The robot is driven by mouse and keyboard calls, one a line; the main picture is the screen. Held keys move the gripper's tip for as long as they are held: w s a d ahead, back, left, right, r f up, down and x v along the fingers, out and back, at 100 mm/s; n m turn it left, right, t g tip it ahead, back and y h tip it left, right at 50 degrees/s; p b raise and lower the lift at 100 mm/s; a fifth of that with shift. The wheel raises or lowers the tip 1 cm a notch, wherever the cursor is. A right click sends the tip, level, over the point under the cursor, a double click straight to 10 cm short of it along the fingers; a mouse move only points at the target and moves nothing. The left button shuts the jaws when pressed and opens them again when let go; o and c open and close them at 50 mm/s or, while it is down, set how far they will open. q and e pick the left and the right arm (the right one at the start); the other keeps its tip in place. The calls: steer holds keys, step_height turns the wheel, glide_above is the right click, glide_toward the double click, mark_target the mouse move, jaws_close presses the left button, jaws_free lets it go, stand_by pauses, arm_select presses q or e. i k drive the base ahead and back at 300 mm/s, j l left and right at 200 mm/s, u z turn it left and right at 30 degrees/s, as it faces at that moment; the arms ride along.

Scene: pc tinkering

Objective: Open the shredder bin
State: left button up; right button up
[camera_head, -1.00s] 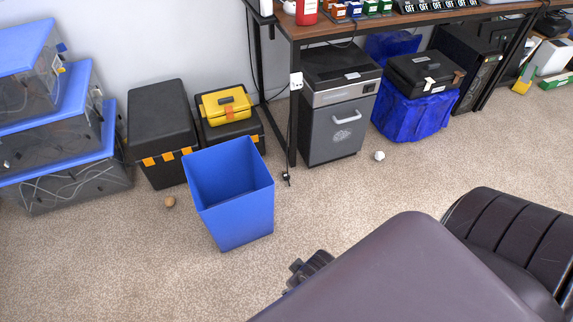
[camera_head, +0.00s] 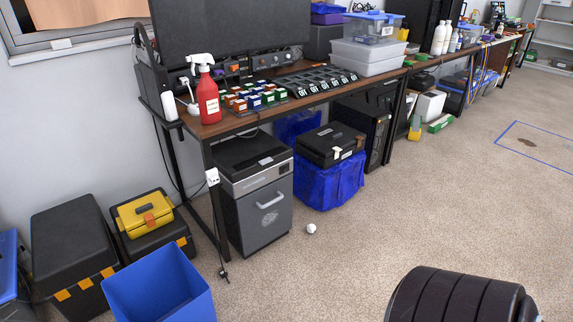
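The shredder (camera_head: 262,180) stands on the floor under the wooden desk. It has a dark top, a silver band and a grey front. The pull-out bin front (camera_head: 264,220) carries a light handle (camera_head: 271,200) near its upper edge. The bin front sits flush with the body and looks closed. Neither of my grippers is in the head view.
A blue waste bin (camera_head: 160,290) stands at the lower left, in front of black and yellow toolboxes. A small white ball (camera_head: 311,228) lies right of the shredder. A dark ribbed, seat-like object (camera_head: 455,297) fills the lower right. Carpet between is open.

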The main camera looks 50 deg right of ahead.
mark_target(264, 214)
steer(key=z, duration=1.4)
